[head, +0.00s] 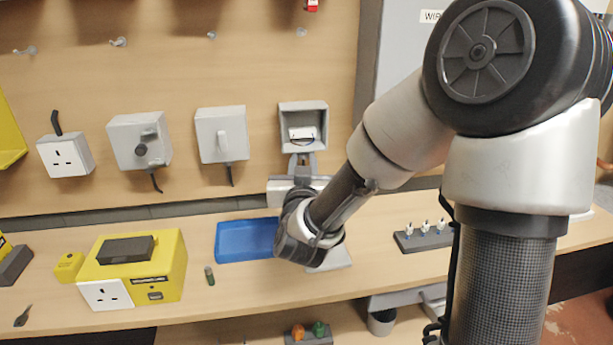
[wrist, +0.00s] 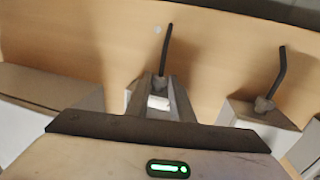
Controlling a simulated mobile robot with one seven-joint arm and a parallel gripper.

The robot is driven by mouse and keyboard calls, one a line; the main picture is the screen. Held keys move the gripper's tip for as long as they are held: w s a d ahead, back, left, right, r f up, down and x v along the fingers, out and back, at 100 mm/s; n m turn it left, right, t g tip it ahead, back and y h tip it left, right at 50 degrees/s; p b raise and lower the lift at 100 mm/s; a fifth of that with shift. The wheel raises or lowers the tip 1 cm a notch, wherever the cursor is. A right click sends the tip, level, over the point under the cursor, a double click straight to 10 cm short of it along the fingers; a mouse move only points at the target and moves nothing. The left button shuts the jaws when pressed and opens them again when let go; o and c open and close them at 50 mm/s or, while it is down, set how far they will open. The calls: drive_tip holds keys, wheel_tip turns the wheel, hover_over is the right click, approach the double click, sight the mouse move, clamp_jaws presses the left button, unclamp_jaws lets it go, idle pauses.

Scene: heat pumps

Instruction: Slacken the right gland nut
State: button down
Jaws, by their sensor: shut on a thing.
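The open grey box (head: 303,112) on the wall board has a small white part inside. My gripper (head: 302,160) comes up from below and is at its underside. In the wrist view my gripper (wrist: 160,98) is shut on the right gland nut (wrist: 158,83), a dark fitting with a black cable (wrist: 166,48) coming out of it. The fingers hide much of the nut, so its thread cannot be seen. A white piece (wrist: 158,102) shows between the fingers. In the head view my gripper hides the nut.
A closed grey box (head: 222,132) with a cable below hangs to the left, beside a box with a knob (head: 140,142). A blue tray (head: 246,240) and yellow case (head: 165,262) are on the bench. A neighbouring gland and cable (wrist: 278,72) show in the wrist view.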

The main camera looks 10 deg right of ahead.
drive_tip(key=m+h+b, duration=0.1)
drive_tip(key=h, duration=0.1)
drive_tip(key=a+m+g+h+b, duration=0.1)
drive_tip(key=h, duration=0.1)
drive_tip(key=shift+w+a+f+m, duration=0.1)
drive_tip(key=shift+w+f+m, duration=0.05)
drive_tip(key=shift+m, duration=0.25)
drive_tip(key=shift+w+a+m+g+h+b, duration=0.15)
drive_tip(key=shift+m+g+h+b, duration=0.2)
drive_tip(key=shift+m+g+h, duration=0.85)
drive_tip(key=shift+w+m+g+h+b, duration=0.1)
drive_tip(key=shift+m+g+h+b, duration=0.2)
drive_tip(key=shift+m+g+h, duration=0.85)
drive_tip(key=shift+t+h, duration=0.35)
drive_tip(key=shift+h, duration=0.1)
drive_tip(key=c, duration=1.8)
unclamp_jaws()
drive_tip(key=shift+c, duration=0.2)
drive_tip(key=p+v, duration=0.2)
drive_tip(key=v, duration=1.5)
drive_tip(key=shift+r, duration=0.25)
drive_tip(key=shift+s+a, duration=0.1)
drive_tip(key=shift+s, duration=0.05)
